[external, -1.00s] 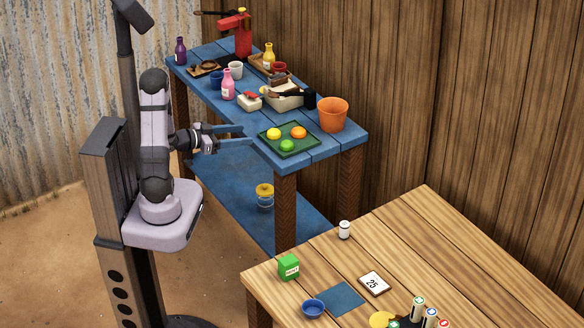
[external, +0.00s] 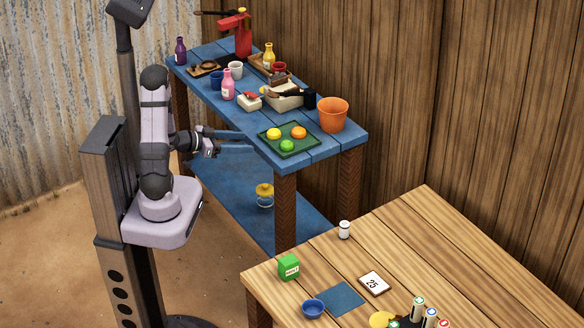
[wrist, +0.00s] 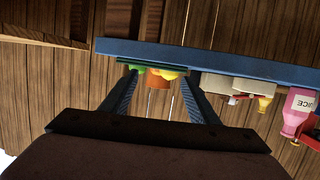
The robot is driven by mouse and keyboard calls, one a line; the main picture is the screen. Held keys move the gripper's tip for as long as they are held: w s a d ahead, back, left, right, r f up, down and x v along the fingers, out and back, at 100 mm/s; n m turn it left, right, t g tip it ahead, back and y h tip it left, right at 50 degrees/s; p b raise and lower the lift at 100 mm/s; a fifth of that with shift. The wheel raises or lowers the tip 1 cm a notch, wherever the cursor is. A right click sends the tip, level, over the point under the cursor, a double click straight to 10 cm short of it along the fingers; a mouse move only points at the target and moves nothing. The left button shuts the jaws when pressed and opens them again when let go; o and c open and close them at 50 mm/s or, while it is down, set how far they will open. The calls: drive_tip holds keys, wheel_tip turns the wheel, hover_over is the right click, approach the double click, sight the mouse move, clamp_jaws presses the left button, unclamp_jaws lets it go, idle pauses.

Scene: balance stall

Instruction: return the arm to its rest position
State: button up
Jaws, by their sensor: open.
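My gripper (external: 244,141) is open and empty, at the left front edge of the blue bench (external: 221,109). My arm stands folded upright on its light mount, with the wrist reaching right toward the bench. In the wrist view my gripper (wrist: 160,76) shows its two blue fingers spread apart with nothing held between them. The picture there is tilted over, and the bench edge (wrist: 215,62) lies beyond the fingertips.
A green tray (external: 268,148) with yellow, orange and green round pieces sits near the bench's front end, close to my gripper. An orange bucket (external: 333,115) and a pink bottle (external: 228,86) stand nearby. A jar (external: 265,194) stands on the lower shelf.

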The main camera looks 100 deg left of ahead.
drive_tip(key=w+d+f+m+g+h+b, duration=0.25)
drive_tip(key=w+d+f+h, duration=0.2)
drive_tip(key=f, duration=0.25)
drive_tip(key=w+d+m+g+p, duration=0.2)
drive_tip(key=w+d+g, duration=0.5)
drive_tip(key=d, duration=0.6)
drive_tip(key=s+d+r+m+g+h+p, duration=0.1)
drive_tip(key=s+d+h, duration=0.1)
drive_tip(key=d, duration=0.8)
drive_tip(key=s+d+r+m+g+h, duration=0.1)
drive_tip(key=s+d+g+h, duration=0.15)
drive_tip(key=d, duration=0.65)
wheel_tip(320, 180, up, 13)
drive_tip(key=y+p, duration=0.1)
drive_tip(key=p, duration=1.2)
drive_tip(key=shift+s+t+p, duration=0.25)
drive_tip(key=shift+t+p, duration=0.05)
drive_tip(key=shift+p, duration=0.05)
